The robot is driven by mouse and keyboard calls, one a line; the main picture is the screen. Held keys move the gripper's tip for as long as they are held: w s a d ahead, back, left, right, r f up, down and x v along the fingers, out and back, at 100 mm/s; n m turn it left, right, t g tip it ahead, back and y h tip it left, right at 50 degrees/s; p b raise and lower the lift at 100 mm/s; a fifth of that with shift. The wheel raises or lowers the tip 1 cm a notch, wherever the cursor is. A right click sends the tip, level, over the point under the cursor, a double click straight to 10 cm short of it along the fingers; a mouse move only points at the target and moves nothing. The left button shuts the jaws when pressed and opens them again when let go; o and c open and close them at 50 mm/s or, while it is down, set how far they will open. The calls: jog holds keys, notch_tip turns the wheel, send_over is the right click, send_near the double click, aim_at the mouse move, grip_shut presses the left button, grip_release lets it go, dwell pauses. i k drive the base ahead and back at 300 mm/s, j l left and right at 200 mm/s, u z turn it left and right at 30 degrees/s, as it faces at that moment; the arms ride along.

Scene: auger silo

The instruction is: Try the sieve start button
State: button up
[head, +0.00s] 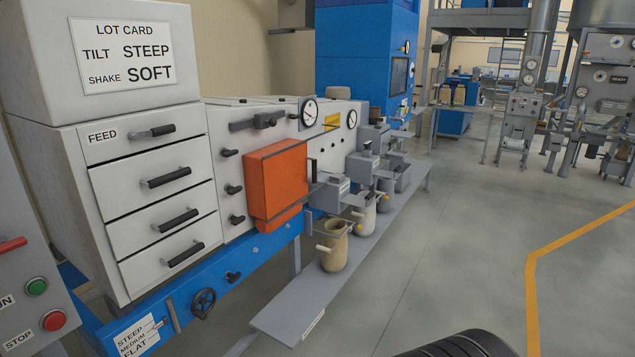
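A grey control panel (22,262) is cut by the left edge of the head view. It carries a green round button (36,287) beside a label that ends in "UN". Below it is a red round button (53,320) beside the label "STOP". The green button looks like the start button. Whether it is pressed in cannot be told. A red bar (12,244) shows above the buttons. My gripper is not in view; a black rounded shape at the bottom edge is cut off, and I cannot tell what it is.
The sieve machine has stacked drawers (160,205), an orange box (276,185) and a blue base rail (215,285) with a handwheel (203,303). A lot card (122,52) reads tilt steep, shake soft. Jars stand on a low grey shelf (300,300). The floor (450,230) right of it is clear.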

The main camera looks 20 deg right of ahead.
aim_at(38, 287)
jog(key=u, duration=1.3)
